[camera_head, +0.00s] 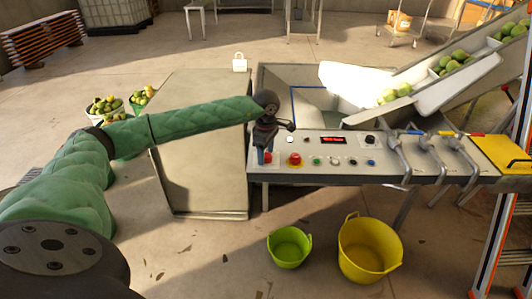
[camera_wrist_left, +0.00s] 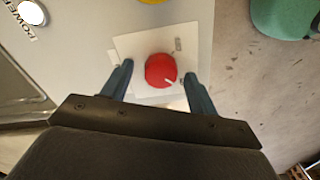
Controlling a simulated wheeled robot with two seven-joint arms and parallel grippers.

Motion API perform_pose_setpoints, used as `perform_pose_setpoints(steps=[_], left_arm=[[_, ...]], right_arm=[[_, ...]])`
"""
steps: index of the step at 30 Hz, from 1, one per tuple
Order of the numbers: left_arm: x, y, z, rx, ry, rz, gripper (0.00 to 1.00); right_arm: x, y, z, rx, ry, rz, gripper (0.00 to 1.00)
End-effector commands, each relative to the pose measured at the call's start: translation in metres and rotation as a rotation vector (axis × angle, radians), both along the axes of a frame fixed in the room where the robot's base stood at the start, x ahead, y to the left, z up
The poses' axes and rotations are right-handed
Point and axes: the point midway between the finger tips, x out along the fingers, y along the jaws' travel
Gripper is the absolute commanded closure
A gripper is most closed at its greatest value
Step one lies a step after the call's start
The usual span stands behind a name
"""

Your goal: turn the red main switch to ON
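The red main switch (camera_wrist_left: 161,70) is a round knob on a square white plate (camera_wrist_left: 130,45) in the left wrist view. A short white mark on the knob points toward its lower right. Small labels on the plate are too small to read. My left gripper (camera_wrist_left: 158,69) is open, with one blue finger on each side of the knob and a gap visible on both sides. In the head view my left gripper (camera_head: 262,150) points down at the left end of the control panel, and the red switch (camera_head: 267,158) shows partly behind it. My right gripper is not in view.
A red button on a yellow base (camera_head: 294,159) sits just right of the switch. The panel (camera_head: 320,172) also has small buttons, a red display (camera_head: 333,140) and bent metal levers (camera_head: 398,155). Green (camera_head: 289,248) and yellow tubs (camera_head: 370,250) stand on the floor in front.

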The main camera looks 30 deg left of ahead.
Motion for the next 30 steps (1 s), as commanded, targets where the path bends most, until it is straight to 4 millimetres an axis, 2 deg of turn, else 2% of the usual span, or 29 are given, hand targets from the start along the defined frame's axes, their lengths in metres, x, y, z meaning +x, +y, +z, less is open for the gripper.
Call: perform_pose_setpoints(steps=[8, 11, 21, 25, 30], left_arm=[[0.0, -0.001, 0.002, 0.0, 0.001, -0.001, 0.41], [0.0, -0.001, 0.011, -0.001, -0.001, -0.001, 0.41], [0.0, 0.0, 0.061, -0.001, 0.0, -0.001, 0.41], [0.0, 0.0, 0.073, -0.001, -0.001, -0.001, 0.41], [0.0, 0.0, 0.077, 0.0, 0.001, 0.0, 0.41]], right_arm=[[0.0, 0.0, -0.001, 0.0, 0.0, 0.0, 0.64], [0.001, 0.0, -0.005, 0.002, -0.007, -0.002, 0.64], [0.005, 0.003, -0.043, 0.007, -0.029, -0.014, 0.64], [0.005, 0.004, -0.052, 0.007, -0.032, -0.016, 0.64], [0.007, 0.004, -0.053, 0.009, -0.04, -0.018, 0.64]])
